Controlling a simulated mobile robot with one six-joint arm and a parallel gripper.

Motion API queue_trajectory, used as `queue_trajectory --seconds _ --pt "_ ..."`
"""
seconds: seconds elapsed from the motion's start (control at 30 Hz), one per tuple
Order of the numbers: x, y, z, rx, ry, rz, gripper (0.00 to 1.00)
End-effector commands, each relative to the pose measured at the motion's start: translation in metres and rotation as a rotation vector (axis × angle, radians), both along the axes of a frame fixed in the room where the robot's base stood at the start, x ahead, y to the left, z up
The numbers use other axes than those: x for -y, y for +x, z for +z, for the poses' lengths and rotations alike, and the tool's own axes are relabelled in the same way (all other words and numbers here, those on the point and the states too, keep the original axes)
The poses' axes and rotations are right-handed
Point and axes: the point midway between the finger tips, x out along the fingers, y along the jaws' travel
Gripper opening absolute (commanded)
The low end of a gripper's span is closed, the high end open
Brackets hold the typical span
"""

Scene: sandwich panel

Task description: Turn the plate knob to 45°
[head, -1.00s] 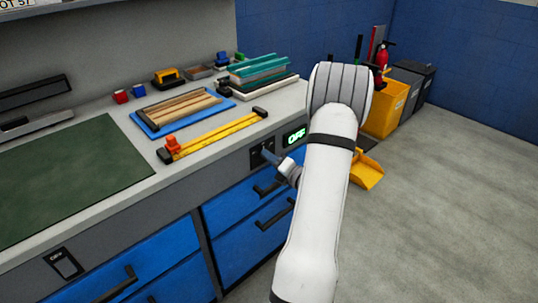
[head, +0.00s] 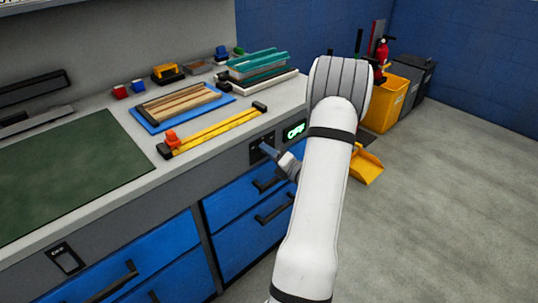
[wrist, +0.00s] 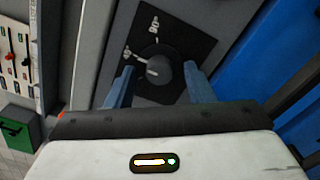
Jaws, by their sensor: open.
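The plate knob (wrist: 160,70) is a dark round knob on a black plate (wrist: 182,32) in the wrist view. White 45° and 90° marks are printed around it, 45° to its upper left and 90° above. A short pale mark shows on the knob's face; its exact angle is hard to read. My gripper (wrist: 158,78) is open, with one blue-grey finger on each side of the knob; I cannot tell whether they touch it. In the head view my gripper (head: 268,150) is at the dark plate on the bench front, and the knob is mostly hidden.
A switch (head: 65,259) is at the lower left.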

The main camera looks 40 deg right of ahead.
Motion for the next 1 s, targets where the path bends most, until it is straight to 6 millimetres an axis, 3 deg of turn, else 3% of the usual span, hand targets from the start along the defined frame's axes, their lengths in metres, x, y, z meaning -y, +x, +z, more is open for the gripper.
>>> queue_trajectory --seconds 0.17,0.4,0.6,1.0 --pt "0.002 -0.011 0.001 0.0 0.0 -0.002 0.48" --pt "0.005 -0.052 0.001 -0.001 0.001 -0.005 0.48" --pt "0.006 -0.075 0.0 0.0 0.001 -0.002 0.48" --pt "0.006 -0.078 0.0 0.0 0.0 0.001 0.48"
